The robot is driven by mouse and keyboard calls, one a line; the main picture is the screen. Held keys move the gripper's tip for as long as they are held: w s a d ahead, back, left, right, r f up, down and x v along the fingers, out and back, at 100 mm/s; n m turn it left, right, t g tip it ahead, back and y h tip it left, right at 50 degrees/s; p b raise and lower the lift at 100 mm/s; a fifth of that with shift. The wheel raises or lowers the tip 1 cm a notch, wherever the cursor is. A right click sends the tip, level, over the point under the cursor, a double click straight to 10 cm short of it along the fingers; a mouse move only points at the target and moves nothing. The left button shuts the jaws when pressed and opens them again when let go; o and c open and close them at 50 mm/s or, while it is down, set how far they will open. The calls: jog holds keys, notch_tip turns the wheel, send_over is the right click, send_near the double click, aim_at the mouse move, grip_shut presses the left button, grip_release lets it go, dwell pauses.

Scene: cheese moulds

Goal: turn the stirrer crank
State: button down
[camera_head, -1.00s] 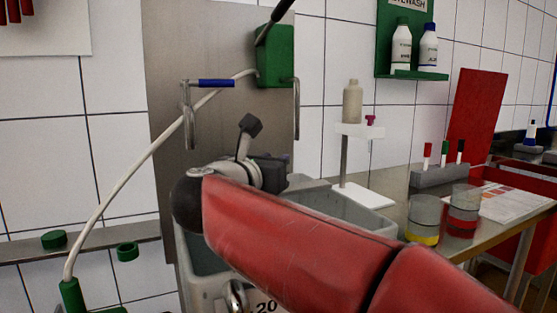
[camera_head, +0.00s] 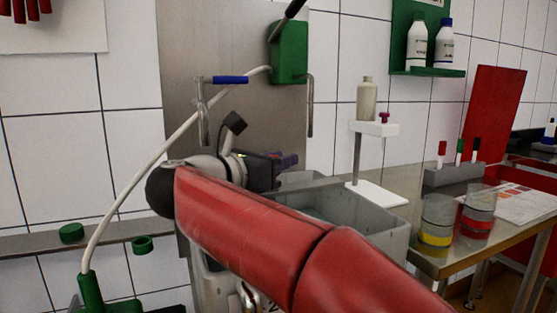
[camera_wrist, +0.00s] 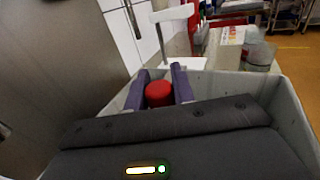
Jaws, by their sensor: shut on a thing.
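My gripper (camera_wrist: 159,90) has two purple fingers. In the wrist view they stand on both sides of a round red knob (camera_wrist: 159,95), which looks like the handle of the stirrer crank, and are shut on it. In the head view my gripper (camera_head: 287,161) is over the grey vat (camera_head: 390,238), near its back left part. The vat's wall also shows in the wrist view (camera_wrist: 290,105). The knob is not visible in the head view, and the rest of the crank is hidden in both views.
A steel panel (camera_head: 235,55) with a green box (camera_head: 290,52) and a blue-handled lever (camera_head: 230,80) stands behind the vat. A white stand (camera_head: 376,130) carries a bottle (camera_head: 366,98). Beakers (camera_head: 437,225) stand on the bench at right.

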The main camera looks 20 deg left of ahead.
jog(key=c, duration=1.2)
grip_release()
jog(key=shift+w+d+r, duration=0.1)
jog(key=shift+o, duration=0.2)
jog(key=b+v, duration=0.1)
jog(key=v, duration=0.7)
jog(key=shift+w, duration=0.1)
